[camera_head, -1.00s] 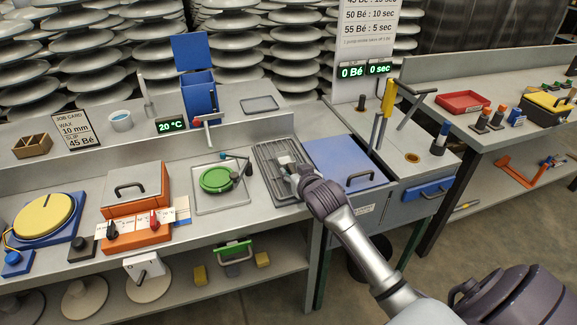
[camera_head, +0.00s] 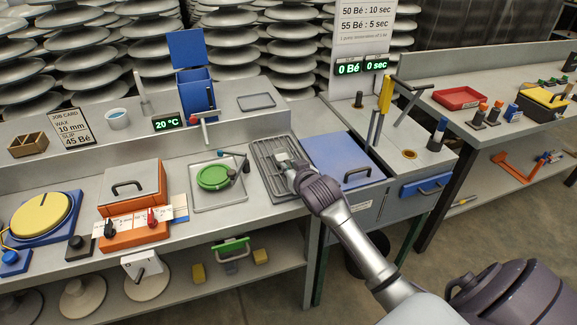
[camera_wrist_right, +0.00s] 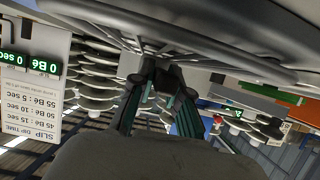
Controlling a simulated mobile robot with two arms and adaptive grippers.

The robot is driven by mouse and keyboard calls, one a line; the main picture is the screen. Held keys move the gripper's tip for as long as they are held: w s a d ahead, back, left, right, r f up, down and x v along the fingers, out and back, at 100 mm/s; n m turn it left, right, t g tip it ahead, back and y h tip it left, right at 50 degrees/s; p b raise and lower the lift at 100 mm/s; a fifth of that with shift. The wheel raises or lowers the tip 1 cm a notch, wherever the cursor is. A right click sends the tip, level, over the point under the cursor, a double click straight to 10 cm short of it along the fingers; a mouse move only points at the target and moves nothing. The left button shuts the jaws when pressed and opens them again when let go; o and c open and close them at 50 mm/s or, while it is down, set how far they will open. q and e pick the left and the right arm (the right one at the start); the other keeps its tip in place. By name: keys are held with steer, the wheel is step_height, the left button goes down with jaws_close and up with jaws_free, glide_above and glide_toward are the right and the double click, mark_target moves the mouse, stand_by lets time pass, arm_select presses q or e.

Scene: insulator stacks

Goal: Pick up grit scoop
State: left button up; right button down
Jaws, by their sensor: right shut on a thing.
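My right gripper (camera_head: 284,160) is low over the ribbed grey metal rack on the bench, with its arm coming in from the lower right. Its fingers are small and partly hidden by my own wrist in the head view. In the right wrist view the gripper (camera_wrist_right: 160,90) has its two dark fingers converging around something dark that I cannot make out. I cannot clearly identify the grit scoop in either view. My left gripper is not in view.
The ribbed rack (camera_head: 263,150) lies between a tray with a green disc (camera_head: 213,177) and a blue lid (camera_head: 338,158) with a black handle. A yellow-topped post (camera_head: 386,95) and a T-handle stand to the right. An orange box (camera_head: 133,205) is at left.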

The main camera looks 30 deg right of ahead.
steer(key=shift+r, duration=0.7)
step_height(320, 180, up, 3)
steer(key=shift+f, duration=0.1)
steer(key=s+d+r, duration=0.6)
steer(key=s+d, duration=0.2)
steer(key=shift+d+r, duration=0.3)
steer(key=shift+r, duration=0.1)
steer(key=shift+a, duration=0.1)
